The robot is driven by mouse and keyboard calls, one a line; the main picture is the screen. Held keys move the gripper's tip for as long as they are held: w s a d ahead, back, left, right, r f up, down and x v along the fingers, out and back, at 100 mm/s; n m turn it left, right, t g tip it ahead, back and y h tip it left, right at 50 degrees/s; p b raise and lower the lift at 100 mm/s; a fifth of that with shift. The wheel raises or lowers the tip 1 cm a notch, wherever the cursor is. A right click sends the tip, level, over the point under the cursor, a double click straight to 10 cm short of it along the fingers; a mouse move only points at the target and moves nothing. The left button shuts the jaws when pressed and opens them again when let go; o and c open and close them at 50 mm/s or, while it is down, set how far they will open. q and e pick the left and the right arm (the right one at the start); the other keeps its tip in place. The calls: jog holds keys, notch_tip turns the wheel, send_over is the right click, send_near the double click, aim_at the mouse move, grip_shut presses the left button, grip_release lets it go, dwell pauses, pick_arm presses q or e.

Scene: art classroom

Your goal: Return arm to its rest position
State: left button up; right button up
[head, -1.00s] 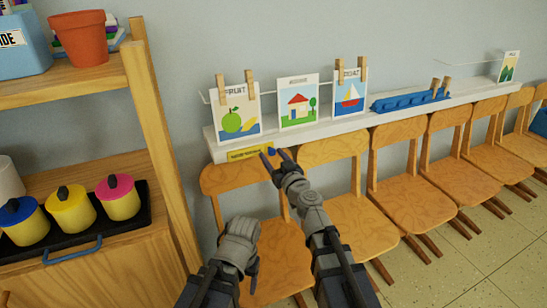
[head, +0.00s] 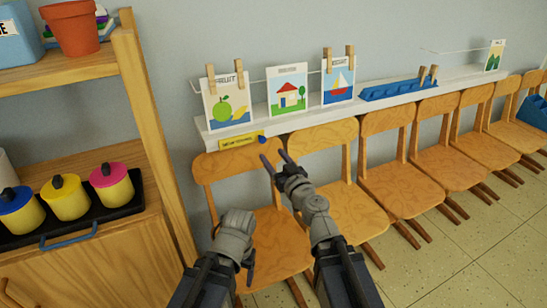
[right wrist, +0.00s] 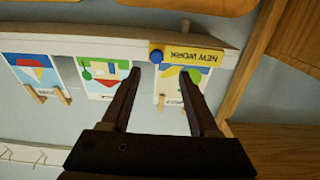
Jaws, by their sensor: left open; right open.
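My right gripper (head: 276,161) is open and empty, in front of the ledge and just below and right of the yellow label (head: 238,142) with a blue knob (head: 263,139) at its right end. In the right wrist view its two fingers (right wrist: 159,76) are spread, with nothing between them. The label there reads "NEW WORK" (right wrist: 192,56) upside down, its blue knob at its left end. My left gripper (head: 249,266) is low in the head view, in front of the leftmost chair seat. It is open and appears empty.
The white ledge (head: 395,106) carries a fruit card (head: 228,106), house card (head: 288,92), boat card (head: 338,84) and blue peg rack (head: 398,90). Several wooden chairs (head: 399,178) stand below. The wooden shelf (head: 80,70) at left holds a black tray (head: 98,226) of paint pots.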

jog(key=s+a+f+n+g+y, duration=0.1)
jog(key=s+f+g, duration=0.2)
jog(key=f+g, duration=0.25)
jog(key=s+a+f+n+g, duration=0.1)
jog(key=s+a+f+g, duration=0.1)
jog(key=s+f+g, duration=0.35)
jog(key=s+d+f+m+g+h, duration=0.55)
jog(key=s+d+f+h, duration=0.2)
jog(key=d+f, duration=0.45)
jog(key=s+a+r+n+h, duration=0.1)
jog(key=s+a+n, duration=0.2)
jog(key=s+a, duration=0.5)
notch_tip(320, 180, up, 27)
jog(key=a+p, duration=0.1)
jog(key=p, duration=2.5)
jog(key=shift+w+f, duration=0.2)
jog(key=shift+w, duration=0.1)
jog(key=shift+g, duration=0.25)
